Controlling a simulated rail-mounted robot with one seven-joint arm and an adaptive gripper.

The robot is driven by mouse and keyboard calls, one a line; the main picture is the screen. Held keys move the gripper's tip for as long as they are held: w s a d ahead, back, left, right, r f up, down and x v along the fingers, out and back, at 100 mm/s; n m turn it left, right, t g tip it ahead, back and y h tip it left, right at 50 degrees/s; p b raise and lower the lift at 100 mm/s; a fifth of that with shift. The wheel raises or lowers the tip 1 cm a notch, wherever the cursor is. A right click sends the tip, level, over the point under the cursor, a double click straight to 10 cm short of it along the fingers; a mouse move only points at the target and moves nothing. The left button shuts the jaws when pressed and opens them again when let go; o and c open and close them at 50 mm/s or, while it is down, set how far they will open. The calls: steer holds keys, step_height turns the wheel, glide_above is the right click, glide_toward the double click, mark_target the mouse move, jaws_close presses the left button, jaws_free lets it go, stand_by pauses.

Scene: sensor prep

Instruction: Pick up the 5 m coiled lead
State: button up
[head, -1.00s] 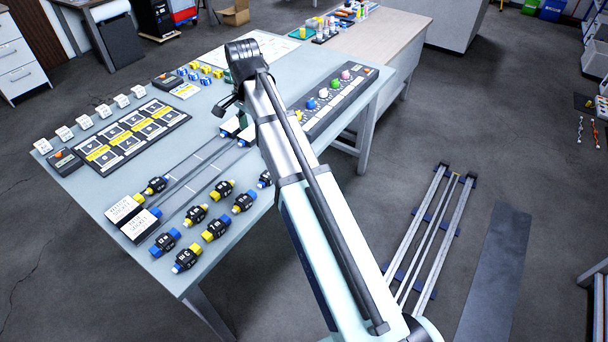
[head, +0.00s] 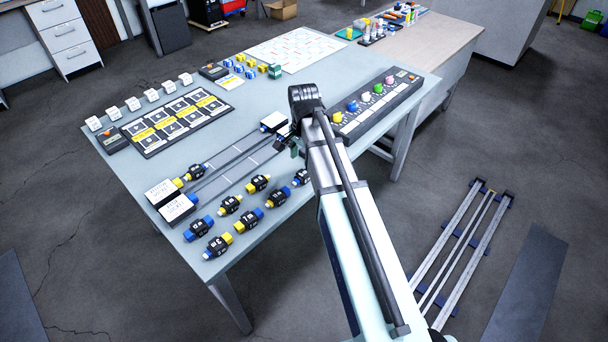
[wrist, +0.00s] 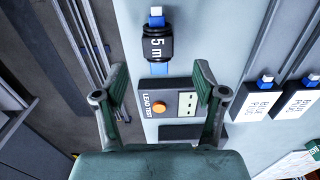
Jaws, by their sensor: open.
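The 5 m coiled lead (wrist: 157,45) is a black coil with a white "5 m" label and blue ends. In the wrist view it lies on the table beyond my open fingertips, at upper centre. My gripper (wrist: 158,88) is open and empty, its green fingers spread on either side of the lead test box, with the lead ahead of them and apart. In the head view my gripper (head: 286,146) is over the table near the rails. A coil (head: 302,177) beside my arm may be this lead; its label is unreadable there.
The lead test box (wrist: 167,105) with an orange button sits below the lead in the wrist view. White blocks (wrist: 257,98) with blue plugs stand to the right. Several other coiled leads (head: 249,219) lie near the table's front edge. A knob panel (head: 376,98) is behind my arm.

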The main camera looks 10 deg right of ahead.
mark_target(304, 172)
steer(key=shift+s+f+p, duration=0.1)
steer(key=shift+f+p, duration=0.65)
steer(key=shift+f, duration=2.4)
steer(key=c, duration=1.3)
